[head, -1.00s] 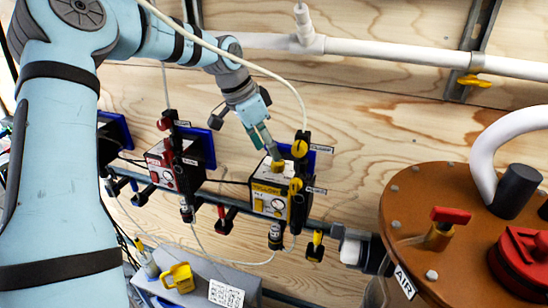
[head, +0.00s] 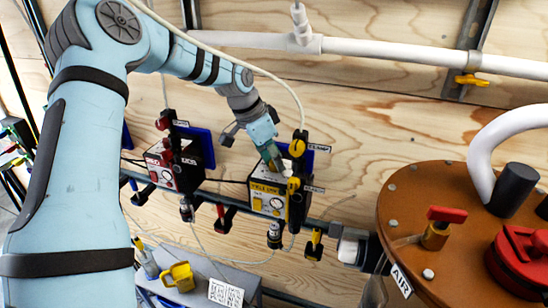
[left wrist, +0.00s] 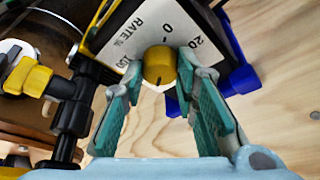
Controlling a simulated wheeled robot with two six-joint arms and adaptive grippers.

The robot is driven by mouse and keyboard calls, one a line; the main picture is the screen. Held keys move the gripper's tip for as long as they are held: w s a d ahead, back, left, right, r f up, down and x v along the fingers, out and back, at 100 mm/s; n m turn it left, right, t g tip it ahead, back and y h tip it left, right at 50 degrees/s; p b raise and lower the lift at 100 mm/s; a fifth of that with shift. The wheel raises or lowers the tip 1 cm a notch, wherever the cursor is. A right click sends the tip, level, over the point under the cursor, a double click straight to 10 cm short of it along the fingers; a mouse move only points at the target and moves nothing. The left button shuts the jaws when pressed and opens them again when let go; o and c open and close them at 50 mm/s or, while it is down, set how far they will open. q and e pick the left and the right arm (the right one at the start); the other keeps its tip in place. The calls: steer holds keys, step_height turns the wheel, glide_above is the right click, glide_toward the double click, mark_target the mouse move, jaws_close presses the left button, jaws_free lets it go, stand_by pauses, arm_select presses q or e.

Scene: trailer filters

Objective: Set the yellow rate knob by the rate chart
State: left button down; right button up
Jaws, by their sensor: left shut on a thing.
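The yellow pump box (head: 268,203) hangs on the rail at mid-picture in the head view. In the left wrist view its white dial plate (left wrist: 118,45) reads RATE %, with 0, 20 and 100. The yellow rate knob (left wrist: 159,64) sits at the plate's near edge, with a short dark mark on its face. My left gripper (left wrist: 162,76) is shut on the knob, one finger on each side; it also shows above the box in the head view (head: 275,163). A white printed sheet (head: 226,293), possibly the rate chart, is too small to read. My right gripper is not in view.
A red box (head: 172,172) hangs left of the yellow one. Yellow clamp handles (head: 297,147) stand close on the right of the yellow box. A brown tank lid (head: 415,205) fills the right.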

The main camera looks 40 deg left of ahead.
arm_select(q)
steer(key=shift+m, duration=0.3)
steer(key=m+h+p, duration=0.1)
steer(key=m, duration=0.2)
steer(key=m+g+h, duration=0.1)
steer(key=m, duration=0.2)
steer(key=shift+w+a+g+p, duration=0.1)
steer(key=shift+a+g+p, duration=0.05)
steer(key=shift+g+p, duration=0.2)
steer(key=shift+w+r+m+g+p, duration=0.1)
steer(key=shift+m+g+p, duration=0.35)
steer(key=shift+m+p, duration=0.8)
steer(key=shift+m, duration=0.25)
steer(key=c, duration=1.3)
jaws_free()
steer(key=shift+h, duration=0.3)
steer(key=shift+a, duration=0.1)
steer(key=v, duration=1.1)
steer(key=shift+r, duration=0.4)
